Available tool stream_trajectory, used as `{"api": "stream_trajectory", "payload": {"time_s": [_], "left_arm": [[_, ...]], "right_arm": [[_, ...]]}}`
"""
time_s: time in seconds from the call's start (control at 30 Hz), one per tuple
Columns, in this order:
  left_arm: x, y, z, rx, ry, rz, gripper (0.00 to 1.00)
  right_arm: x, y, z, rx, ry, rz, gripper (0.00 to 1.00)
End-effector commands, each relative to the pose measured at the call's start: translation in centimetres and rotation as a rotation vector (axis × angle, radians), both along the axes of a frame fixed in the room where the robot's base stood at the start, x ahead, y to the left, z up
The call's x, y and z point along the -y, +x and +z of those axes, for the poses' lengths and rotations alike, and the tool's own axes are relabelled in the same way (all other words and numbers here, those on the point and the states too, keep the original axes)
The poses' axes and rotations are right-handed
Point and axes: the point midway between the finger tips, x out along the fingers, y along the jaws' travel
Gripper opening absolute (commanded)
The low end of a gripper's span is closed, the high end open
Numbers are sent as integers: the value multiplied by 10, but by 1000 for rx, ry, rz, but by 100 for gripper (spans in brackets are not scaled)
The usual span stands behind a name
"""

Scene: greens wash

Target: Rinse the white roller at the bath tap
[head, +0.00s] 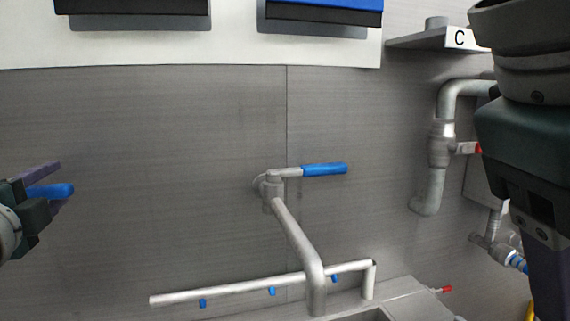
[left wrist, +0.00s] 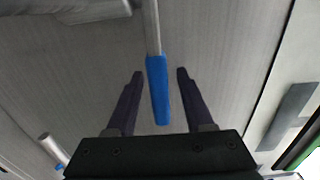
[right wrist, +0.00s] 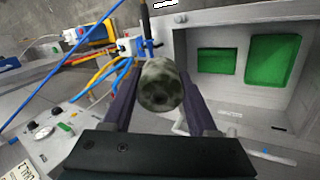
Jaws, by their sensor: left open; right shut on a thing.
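My left gripper (head: 60,184) is at the left edge of the head view, open. A blue lever grip (left wrist: 158,90) on a grey rod lies between its parted fingers; I cannot tell whether they touch. The grip (head: 50,190) is partly covered in the head view. Another tap (head: 272,190), with a blue lever (head: 325,169) pointing right and a spout bending down, is mid-head view, clear of both grippers. In the right wrist view, my right gripper is shut on the roller (right wrist: 160,85), whose end looks mottled grey-green. The roller is hidden in the head view.
A spray bar (head: 230,288) with blue nozzles runs below the middle tap, near a basin edge (head: 405,303). Pipes (head: 438,145) and a shelf marked C (head: 430,40) are at right. The right wrist view shows cables (right wrist: 105,55) and a pale box (right wrist: 270,105) with green panels.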

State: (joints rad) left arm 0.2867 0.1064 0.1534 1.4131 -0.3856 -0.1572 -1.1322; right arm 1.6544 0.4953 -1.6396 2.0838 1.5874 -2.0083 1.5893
Motion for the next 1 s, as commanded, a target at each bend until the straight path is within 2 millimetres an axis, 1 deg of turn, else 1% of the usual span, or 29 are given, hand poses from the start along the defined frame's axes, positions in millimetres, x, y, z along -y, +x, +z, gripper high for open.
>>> {"api": "stream_trajectory", "payload": {"time_s": [0.1, 0.2, 0.47, 0.5, 0.9, 0.97, 1.0], "left_arm": [[-2, 9, 0, 1, 0, 0, 52], [-3, 13, 0, 0, 0, 0, 52], [-3, 14, 0, 0, 0, 0, 52], [-3, 14, 0, 0, 0, 0, 51], [-3, 13, 0, 0, 0, -1, 6], [-3, 13, 0, 0, 0, -1, 0], [-3, 13, 0, 0, 0, -1, 0]], "right_arm": [[0, 0, -1, 0, 0, 0, 1], [0, 0, -1, 0, 0, 0, 1], [0, 0, -1, 0, 0, 0, 1], [0, 0, -1, 0, 0, 0, 1], [0, 0, -1, 0, 0, 0, 1], [0, 0, -1, 0, 0, 0, 1], [0, 0, -1, 0, 0, 0, 1]]}}
